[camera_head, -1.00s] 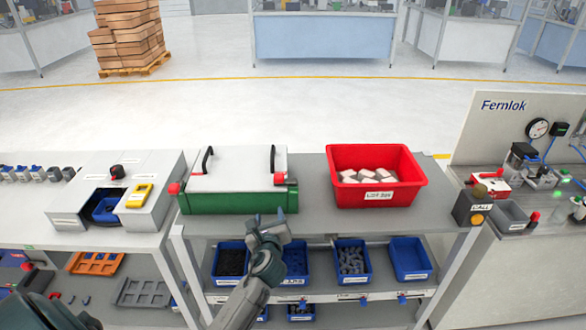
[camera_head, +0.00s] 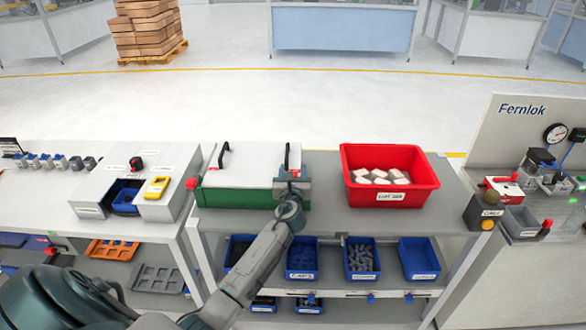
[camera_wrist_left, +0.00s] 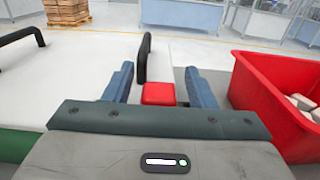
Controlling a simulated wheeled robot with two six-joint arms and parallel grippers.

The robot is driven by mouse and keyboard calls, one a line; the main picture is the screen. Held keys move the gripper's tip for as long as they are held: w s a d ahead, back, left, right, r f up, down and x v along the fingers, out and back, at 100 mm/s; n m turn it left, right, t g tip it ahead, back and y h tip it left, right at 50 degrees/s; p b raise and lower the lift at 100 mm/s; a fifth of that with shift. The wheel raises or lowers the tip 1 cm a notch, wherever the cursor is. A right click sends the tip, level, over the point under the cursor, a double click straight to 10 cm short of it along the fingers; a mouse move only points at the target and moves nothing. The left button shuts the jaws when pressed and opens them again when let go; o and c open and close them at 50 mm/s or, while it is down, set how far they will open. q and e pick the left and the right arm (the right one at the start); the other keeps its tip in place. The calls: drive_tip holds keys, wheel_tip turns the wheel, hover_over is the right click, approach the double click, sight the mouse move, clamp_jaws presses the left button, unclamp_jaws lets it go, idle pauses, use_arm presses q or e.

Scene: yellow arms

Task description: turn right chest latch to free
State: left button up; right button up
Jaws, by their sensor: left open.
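The chest (camera_head: 238,170) has a white lid, a green body and two black handles, and stands on the grey bench. Its right latch, a red block (camera_wrist_left: 158,94), shows in the left wrist view between my fingers, apart from both. In the head view my gripper hides this latch. My right gripper is not in view.
A red bin (camera_head: 390,176) of pale blocks stands close to the right of the chest, and its wall (camera_wrist_left: 262,115) is near my right finger in the wrist view. The right chest handle (camera_wrist_left: 144,58) rises just beyond the latch. Blue bins (camera_head: 361,261) fill the shelf below.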

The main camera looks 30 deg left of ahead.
use_arm(q)
drive_tip(key=shift+w+a, duration=0.25)
drive_tip(key=shift+w, duration=0.05)
drive_tip(key=c, duration=1)
